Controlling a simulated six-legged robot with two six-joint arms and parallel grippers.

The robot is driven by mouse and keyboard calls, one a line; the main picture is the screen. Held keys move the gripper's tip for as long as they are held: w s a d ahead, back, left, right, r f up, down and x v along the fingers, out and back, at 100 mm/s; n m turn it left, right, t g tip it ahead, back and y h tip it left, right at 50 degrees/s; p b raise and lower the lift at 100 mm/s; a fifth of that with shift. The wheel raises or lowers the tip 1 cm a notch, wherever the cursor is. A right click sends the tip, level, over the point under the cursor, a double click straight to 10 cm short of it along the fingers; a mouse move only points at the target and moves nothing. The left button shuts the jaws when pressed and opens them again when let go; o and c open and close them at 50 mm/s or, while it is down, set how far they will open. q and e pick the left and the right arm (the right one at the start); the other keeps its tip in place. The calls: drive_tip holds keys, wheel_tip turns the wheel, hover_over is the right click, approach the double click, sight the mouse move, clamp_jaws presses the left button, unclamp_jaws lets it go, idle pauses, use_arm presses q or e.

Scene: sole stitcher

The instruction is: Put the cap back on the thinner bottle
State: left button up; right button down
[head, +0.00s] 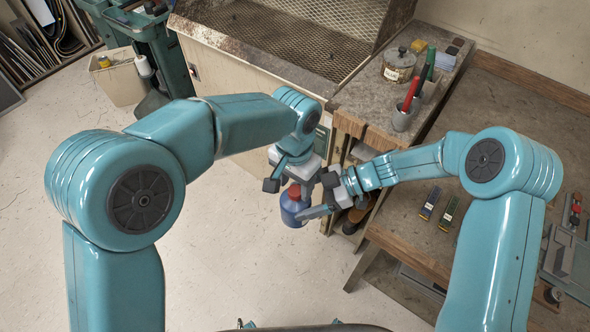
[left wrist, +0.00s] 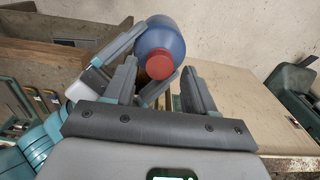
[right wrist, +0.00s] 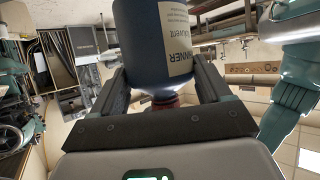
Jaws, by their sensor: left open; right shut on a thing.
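The thinner bottle (head: 293,209) is blue with a red cap (head: 294,190) at its neck. My right gripper (head: 310,203) is shut on the bottle and holds it in the air beside the bench. In the right wrist view the bottle (right wrist: 140,40) shows its pale label between the fingers. The cap (right wrist: 165,99) is partly hidden there. My left gripper (head: 297,182) is open above the bottle. In the left wrist view the cap (left wrist: 159,64) appears between the left fingertips, against the bottle (left wrist: 162,38). I cannot tell whether it is screwed tight.
A shelf with shoes (head: 355,218) is close behind the grippers. Open floor (head: 230,250) lies below and left.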

use_arm(q)
drive_tip(key=shift+f, duration=0.7)
clamp_jaws()
drive_tip(key=shift+o, duration=0.7)
unclamp_jaws()
drive_tip(key=shift+r, duration=0.15)
wheel_tip(320, 180, up, 12)
drive_tip(key=shift+a, duration=0.15)
